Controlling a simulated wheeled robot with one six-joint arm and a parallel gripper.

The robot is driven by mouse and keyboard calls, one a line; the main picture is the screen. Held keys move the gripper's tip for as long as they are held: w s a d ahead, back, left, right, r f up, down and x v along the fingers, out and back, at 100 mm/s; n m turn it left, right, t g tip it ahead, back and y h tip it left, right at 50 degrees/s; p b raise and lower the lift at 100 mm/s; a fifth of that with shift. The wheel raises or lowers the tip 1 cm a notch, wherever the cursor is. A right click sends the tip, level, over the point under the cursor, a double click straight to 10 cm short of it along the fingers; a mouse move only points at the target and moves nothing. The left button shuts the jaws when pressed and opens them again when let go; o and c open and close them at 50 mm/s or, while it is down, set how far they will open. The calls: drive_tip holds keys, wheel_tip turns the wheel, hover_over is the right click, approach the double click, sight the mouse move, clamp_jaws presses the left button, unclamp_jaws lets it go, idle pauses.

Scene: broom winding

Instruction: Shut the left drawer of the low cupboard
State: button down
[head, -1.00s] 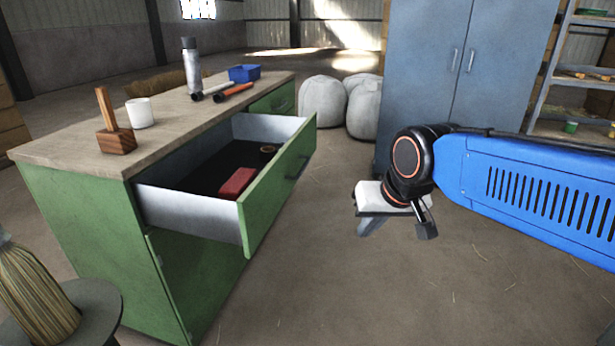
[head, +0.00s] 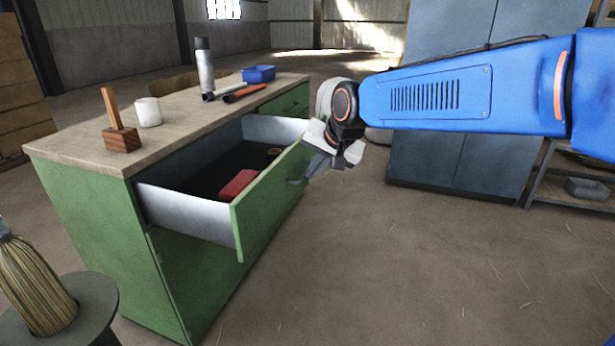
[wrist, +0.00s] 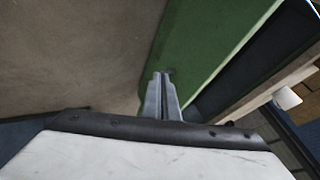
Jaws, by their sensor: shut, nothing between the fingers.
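The low green cupboard (head: 85,215) has its left drawer (head: 185,208) pulled far out. The drawer's green front (head: 262,205) faces right, with a dark handle (head: 296,181) near its far end. Inside lie a red block (head: 238,185) and a small ring-shaped thing (head: 274,151). My gripper (head: 315,168) is shut and empty, just outside the drawer front near the handle. In the wrist view my closed fingers (wrist: 161,85) point at the green front (wrist: 205,45). I cannot tell whether they touch it.
On the cupboard top stand a wooden mallet (head: 119,130), a white cup (head: 147,112), a grey flask (head: 205,68) and a blue box (head: 258,74). A broom (head: 35,290) stands at the lower left. A blue-grey cabinet (head: 440,160) is behind my arm. The floor in front is clear.

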approach(285, 190)
wheel_tip(285, 190, down, 4)
drive_tip(key=d, duration=0.2)
drive_tip(key=shift+w+a+r, duration=0.15)
drive_tip(key=shift+w+a, duration=0.35)
drive_tip(key=shift+a, duration=0.35)
drive_tip(key=shift+w+a+r, duration=0.1)
drive_tip(key=shift+w+a, duration=0.35)
drive_tip(key=shift+a, duration=0.45)
drive_tip(key=shift+a, duration=0.1)
